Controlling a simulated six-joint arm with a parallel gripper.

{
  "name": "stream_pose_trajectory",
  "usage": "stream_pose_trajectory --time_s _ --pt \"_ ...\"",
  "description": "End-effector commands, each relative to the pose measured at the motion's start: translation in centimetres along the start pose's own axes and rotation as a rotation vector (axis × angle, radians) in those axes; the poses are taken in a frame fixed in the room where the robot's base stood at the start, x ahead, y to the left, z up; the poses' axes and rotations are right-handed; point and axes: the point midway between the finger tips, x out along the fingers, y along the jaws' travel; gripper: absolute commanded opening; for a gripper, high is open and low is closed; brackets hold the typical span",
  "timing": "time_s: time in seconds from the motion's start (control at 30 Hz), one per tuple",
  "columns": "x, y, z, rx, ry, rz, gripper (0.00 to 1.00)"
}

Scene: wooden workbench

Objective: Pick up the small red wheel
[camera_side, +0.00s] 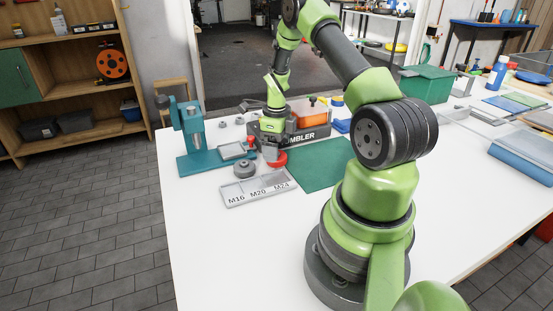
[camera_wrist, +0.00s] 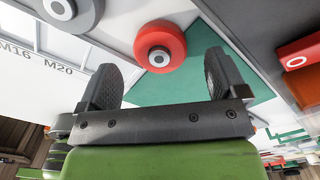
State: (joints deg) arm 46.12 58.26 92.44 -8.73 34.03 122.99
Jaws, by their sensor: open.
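The small red wheel (camera_wrist: 146,38) shows in the wrist view just beyond my open fingers, with a pale hub at its centre. It lies roughly in line with the gap between the fingertips and appears free of both. My gripper (camera_wrist: 162,66) has its two dark pads spread wide with nothing between them. In the side view the red wheel (camera_side: 278,159) is on the white bench, directly by the lower end of my gripper (camera_side: 271,151), which partly hides it.
A larger grey wheel (camera_side: 244,169) sits left of the red one, by the tray marked M16, M20, M24 (camera_side: 258,195). A green mat (camera_side: 318,168) lies to the right. Behind stands a grey labelled box (camera_side: 312,136) with orange contents; a teal press (camera_side: 188,140) stands left.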

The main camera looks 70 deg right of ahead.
Motion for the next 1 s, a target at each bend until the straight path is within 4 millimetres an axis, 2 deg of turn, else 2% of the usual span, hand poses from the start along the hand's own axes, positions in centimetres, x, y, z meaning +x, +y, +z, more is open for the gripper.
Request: stream_pose_trajectory --time_s 0.03,0.13,0.4,0.47,0.6,0.67,0.9,1.0 --pt "0.9 0.0 0.0 0.0 0.002 0.003 0.91" --pt "1.9 0.0 0.0 -0.001 0.0 0.002 0.91" --pt "2.2 0.0 0.1 -0.001 -0.002 0.0 0.91" --pt "2.2 0.0 0.1 -0.001 -0.002 0.0 0.79" --pt "2.2 0.0 0.1 -0.001 -0.002 0.0 0.47" --pt "2.2 0.0 0.1 -0.001 -0.002 0.0 0.36" --pt "2.1 0.0 0.1 -0.001 -0.002 -0.001 0.35" --pt "1.4 -0.1 0.1 -0.001 -0.003 -0.002 0.35"
